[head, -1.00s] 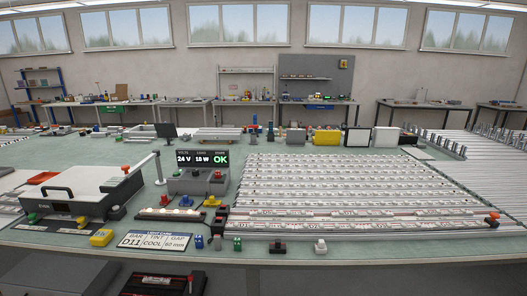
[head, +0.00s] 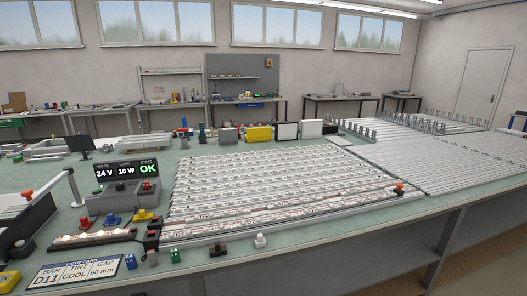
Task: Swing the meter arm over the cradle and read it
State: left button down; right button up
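What looks like the meter arm (head: 71,184) is a thin white post with a bar reaching left to an orange-red knob, at the left of the head view. The bar points away from the long dark holder (head: 88,248), which I take for the cradle. Lit lamps (head: 90,235) lie along that holder at the lower left, right of the post's foot. A display (head: 126,171) behind it shows 24 V, a watt figure that looks like 10 W, and a green OK. Neither of my grippers is in view.
A card (head: 64,273) reads D11, COOL and a gap in mm. Rows of light strips (head: 260,180) fill the middle bench.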

aim_at(13, 216)
jog(key=u, duration=1.65)
jog(key=z, duration=0.2)
